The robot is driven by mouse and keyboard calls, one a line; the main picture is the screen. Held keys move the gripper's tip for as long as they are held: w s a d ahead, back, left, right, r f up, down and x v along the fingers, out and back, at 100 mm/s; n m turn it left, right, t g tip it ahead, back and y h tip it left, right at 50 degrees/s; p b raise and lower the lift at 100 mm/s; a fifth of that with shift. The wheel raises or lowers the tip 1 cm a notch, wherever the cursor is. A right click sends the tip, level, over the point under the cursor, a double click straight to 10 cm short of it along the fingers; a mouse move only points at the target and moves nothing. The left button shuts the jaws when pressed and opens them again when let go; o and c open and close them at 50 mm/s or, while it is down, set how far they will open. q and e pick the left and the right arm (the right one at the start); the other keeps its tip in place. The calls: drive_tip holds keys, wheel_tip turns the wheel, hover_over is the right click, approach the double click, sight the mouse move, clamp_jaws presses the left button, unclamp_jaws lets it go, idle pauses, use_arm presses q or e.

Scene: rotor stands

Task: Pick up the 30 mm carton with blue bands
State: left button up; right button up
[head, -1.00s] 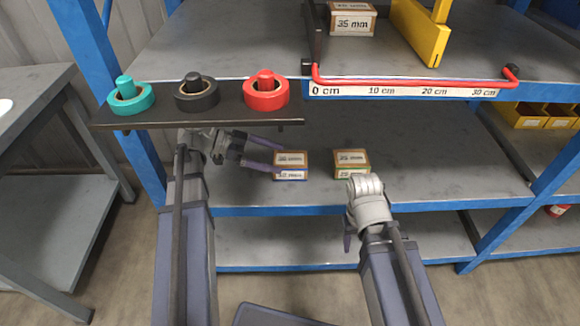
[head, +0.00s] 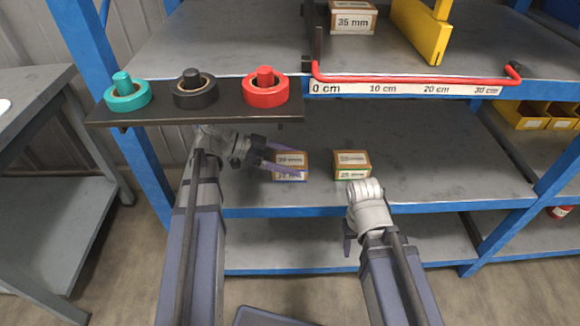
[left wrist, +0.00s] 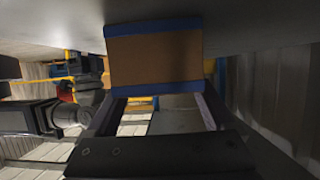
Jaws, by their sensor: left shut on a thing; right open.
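The 30 mm carton (head: 291,159) is a brown box with a white label and blue bands, on the middle shelf. My left gripper (head: 301,166) has its two fingers on either side of it and is shut on it. In the left wrist view the carton (left wrist: 155,58) sits between the fingers, with blue bands along its upper and lower edges. I cannot tell whether it is clear of the shelf. My right gripper (head: 349,236) is in front of the shelf, open and holding nothing; its fingers are mostly hidden.
A similar carton with green bands (head: 351,175) stands to the right on the same shelf (head: 440,172). A dark rack (head: 230,110) with teal, black and red rotors is above my left arm. A 35 mm carton (head: 352,22) and yellow stand (head: 425,35) are on the upper shelf.

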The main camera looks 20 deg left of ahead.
sight(290, 160)
use_arm(q)
drive_tip(key=c, duration=0.7)
drive_tip(key=shift+r, duration=0.1)
wheel_tip(290, 160, up, 10)
drive_tip(key=p, duration=1)
